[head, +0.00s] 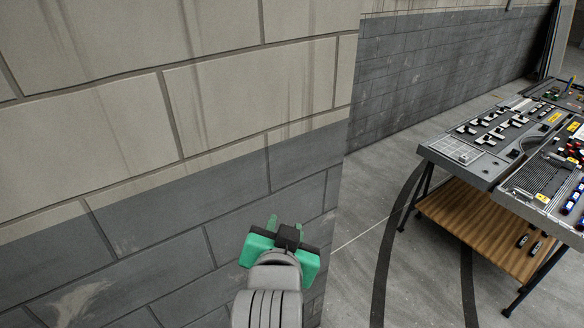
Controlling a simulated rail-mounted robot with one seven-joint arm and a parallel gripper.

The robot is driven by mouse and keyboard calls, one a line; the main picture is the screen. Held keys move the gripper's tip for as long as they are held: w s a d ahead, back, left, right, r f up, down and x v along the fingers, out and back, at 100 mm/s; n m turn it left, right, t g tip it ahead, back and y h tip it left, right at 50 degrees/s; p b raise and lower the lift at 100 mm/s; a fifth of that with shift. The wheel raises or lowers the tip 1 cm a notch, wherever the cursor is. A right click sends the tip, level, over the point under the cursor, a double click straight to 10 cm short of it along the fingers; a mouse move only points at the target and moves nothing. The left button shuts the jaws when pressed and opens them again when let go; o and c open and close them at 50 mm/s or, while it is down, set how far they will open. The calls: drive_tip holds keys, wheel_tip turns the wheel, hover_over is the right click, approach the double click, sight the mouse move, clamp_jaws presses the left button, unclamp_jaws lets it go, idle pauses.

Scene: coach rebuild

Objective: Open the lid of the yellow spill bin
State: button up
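The yellow spill bin and its lid are not visible in the head view. My gripper (280,240), with green and black parts, is at the lower middle of the picture, in front of the dark lower part of a block wall. It is seen from behind, so I cannot tell whether its fingers are open or shut. I see no object in it.
A block wall (110,120), beige above and dark grey below, fills the left side, ending in a corner. A workbench (466,158) with many small parts and a wooden lower shelf (470,225) stands at right. Grey floor (352,262) between them is clear.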

drive_tip(key=s+r+n+t, duration=0.1)
drive_tip(key=s+r+t, duration=0.2)
drive_tip(key=s+r, duration=0.3)
drive_tip(key=s+r+n+t, duration=0.2)
drive_tip(key=s+r+t, duration=0.2)
drive_tip(key=r, duration=0.9)
drive_tip(key=s+d+r+n+t+y+p, duration=0.1)
drive_tip(key=s+r+t, duration=0.3)
drive_tip(key=s+r, duration=0.4)
wheel_tip(320, 180, up, 2)
drive_tip(key=shift+r, duration=0.15)
drive_tip(key=shift+c, duration=1.3)
clamp_jaws()
